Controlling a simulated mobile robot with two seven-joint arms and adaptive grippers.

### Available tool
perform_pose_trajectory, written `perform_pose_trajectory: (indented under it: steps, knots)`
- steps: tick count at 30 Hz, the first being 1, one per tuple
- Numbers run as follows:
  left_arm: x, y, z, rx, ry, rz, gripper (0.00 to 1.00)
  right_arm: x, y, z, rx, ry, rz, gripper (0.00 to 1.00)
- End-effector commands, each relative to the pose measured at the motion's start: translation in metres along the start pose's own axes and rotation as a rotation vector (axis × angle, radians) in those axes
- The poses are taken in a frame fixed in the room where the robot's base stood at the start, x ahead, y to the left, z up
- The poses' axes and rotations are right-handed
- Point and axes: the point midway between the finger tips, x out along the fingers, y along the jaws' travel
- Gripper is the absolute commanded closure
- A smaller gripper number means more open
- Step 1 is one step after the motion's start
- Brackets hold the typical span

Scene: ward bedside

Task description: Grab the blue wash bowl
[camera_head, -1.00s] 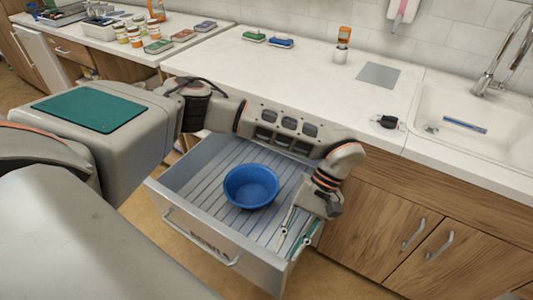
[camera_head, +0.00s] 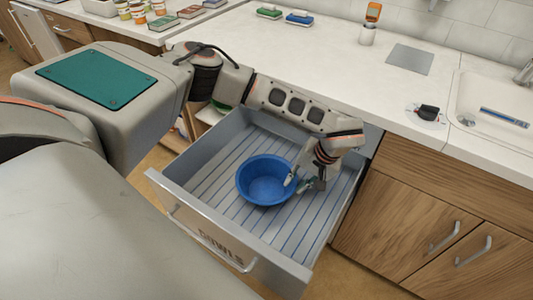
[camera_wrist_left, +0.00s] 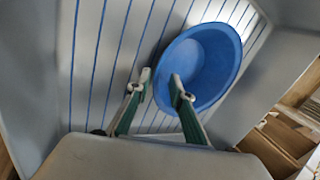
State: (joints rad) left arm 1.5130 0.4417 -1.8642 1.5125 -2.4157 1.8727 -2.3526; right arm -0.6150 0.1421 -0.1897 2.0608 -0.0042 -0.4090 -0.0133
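The blue wash bowl (camera_head: 266,180) sits upright in the open drawer (camera_head: 215,165), and it also shows in the left wrist view (camera_wrist_left: 208,60). My left gripper (camera_head: 297,183) is at the bowl's right side in the head view. In the wrist view its two fingers (camera_wrist_left: 161,80) are apart, one over the bowl's inside and the other outside the near rim. The rim lies between them, with no clear sign of a grip on it. My right gripper is not in view.
The drawer's front (camera_head: 220,238) and side walls surround the bowl; its slatted floor is otherwise bare. The white counter (camera_head: 330,65) is above the drawer, with a sink (camera_head: 490,110) at the right and wooden cupboards (camera_head: 400,210) below.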

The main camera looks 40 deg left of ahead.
Motion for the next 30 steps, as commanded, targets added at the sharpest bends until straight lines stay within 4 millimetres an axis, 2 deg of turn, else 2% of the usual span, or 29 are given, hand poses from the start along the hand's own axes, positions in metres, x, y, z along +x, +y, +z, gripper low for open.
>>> perform_pose_trajectory:
  steps: [12, 22, 25, 30]
  knots:
    - [0.054, 0.002, 0.005, 0.001, -0.007, 0.000, 0.78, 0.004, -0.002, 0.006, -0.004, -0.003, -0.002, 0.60]
    - [0.059, 0.001, 0.004, 0.000, -0.002, 0.001, 0.78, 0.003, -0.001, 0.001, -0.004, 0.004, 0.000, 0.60]
    - [0.059, 0.001, 0.004, 0.000, -0.002, 0.001, 1.00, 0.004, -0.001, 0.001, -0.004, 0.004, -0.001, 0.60]
    - [0.059, 0.001, 0.004, 0.001, -0.003, 0.001, 1.00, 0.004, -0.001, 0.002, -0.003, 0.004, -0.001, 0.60]
